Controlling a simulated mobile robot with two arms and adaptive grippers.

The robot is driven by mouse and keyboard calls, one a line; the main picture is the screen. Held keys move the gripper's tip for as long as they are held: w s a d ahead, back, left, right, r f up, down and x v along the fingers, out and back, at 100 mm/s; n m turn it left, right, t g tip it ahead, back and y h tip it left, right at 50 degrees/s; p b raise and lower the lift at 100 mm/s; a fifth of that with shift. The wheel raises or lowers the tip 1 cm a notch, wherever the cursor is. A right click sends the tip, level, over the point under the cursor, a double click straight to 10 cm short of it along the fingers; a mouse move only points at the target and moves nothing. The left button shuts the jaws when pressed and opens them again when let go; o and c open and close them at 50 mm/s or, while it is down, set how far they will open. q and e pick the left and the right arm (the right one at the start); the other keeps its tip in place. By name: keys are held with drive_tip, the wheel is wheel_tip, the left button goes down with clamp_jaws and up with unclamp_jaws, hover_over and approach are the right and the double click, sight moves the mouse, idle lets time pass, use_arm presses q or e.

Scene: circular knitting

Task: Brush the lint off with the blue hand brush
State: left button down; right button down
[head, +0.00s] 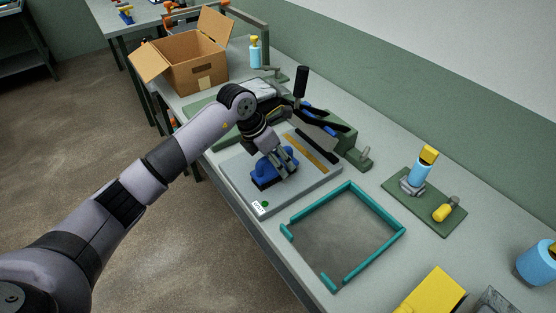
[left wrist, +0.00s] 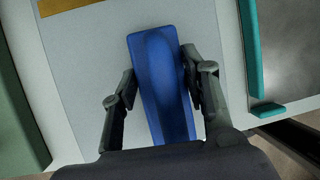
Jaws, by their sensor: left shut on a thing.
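The blue hand brush (head: 266,175) is on or just above a light grey plate (head: 240,180) near the front edge of the bench. My left gripper (head: 284,163) is shut on the brush from above. In the left wrist view the brush (left wrist: 163,85) lies between the two fingers of my left gripper (left wrist: 160,85), which touch or nearly touch its sides. The bristles are hidden under the brush body. I cannot make out any lint on the plate. My right gripper is not in view.
A teal frame (head: 372,211) lies right of the plate. A dark strip and a yellow strip (head: 305,152) lie on the plate's far side, beside a green lever fixture (head: 350,150). An open cardboard box (head: 195,72) stands at the far left. A green mat (head: 412,196) holds a bottle.

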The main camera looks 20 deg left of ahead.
use_arm(q)
drive_tip(key=shift+s+d, duration=0.7)
drive_tip(key=shift+d, duration=0.1)
drive_tip(key=shift+r+p, duration=0.15)
drive_tip(key=shift+p, duration=0.15)
drive_tip(key=shift+r+p, duration=1.35)
drive_tip(key=shift+r, duration=1.1)
